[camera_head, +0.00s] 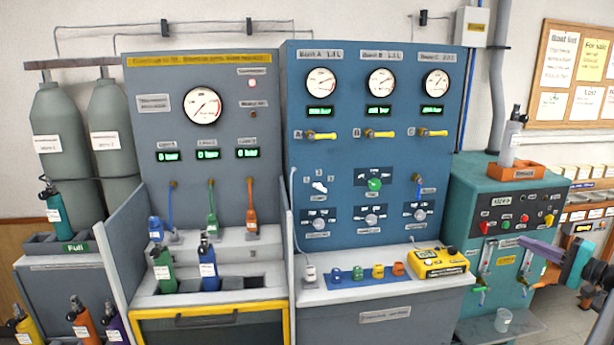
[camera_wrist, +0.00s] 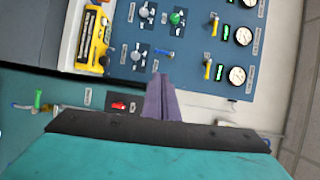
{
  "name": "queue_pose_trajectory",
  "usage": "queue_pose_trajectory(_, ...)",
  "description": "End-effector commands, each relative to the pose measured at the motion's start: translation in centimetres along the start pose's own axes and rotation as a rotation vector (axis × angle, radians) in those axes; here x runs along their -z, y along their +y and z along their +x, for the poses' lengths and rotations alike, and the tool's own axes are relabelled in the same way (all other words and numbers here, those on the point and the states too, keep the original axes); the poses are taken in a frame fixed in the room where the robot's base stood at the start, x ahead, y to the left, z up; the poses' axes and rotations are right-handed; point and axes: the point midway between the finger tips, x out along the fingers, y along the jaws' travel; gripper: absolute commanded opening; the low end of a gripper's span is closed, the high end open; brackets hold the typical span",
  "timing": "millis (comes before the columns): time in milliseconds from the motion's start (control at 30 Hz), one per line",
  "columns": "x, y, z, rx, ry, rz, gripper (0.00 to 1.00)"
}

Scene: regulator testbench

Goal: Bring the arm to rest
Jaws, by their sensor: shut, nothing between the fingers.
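My gripper (camera_head: 541,249) shows at the right edge of the head view, with purple fingers pointing left in front of the teal cabinet (camera_head: 467,210). In the wrist view my gripper (camera_wrist: 161,82) has its purple fingers together, with nothing held between them. The fingers look clear of the panels and handles. The wrist view shows the blue gauge panel (camera_wrist: 195,50) turned on its side beyond the fingertips.
The blue panel (camera_head: 345,200) with gauges and yellow valve handles stands in the middle. A yellow meter (camera_head: 438,263) lies on its ledge. A clear cup (camera_head: 502,320) stands below the teal cabinet. Gas cylinders (camera_head: 62,145) stand at the left.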

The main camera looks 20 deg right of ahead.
Motion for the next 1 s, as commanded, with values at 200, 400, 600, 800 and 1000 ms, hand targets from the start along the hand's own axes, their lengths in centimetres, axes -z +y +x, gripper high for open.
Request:
queue_pose_trajectory(200, -0.5, 0.8, 0.8, -0.012, -0.009, 0.006, 0.0)
queue_pose_trajectory(400, -1.5, 2.8, 2.5, -0.042, -0.026, 0.022, 0.0)
queue_pose_trajectory(600, -3.1, 5.5, 4.9, -0.084, -0.053, 0.04, 0.0)
queue_pose_trajectory(800, -6.0, 9.4, 8.4, -0.149, -0.098, 0.064, 0.0)
queue_pose_trajectory(1000, -11.1, 15.7, 13.3, -0.258, -0.173, 0.095, 0.0)
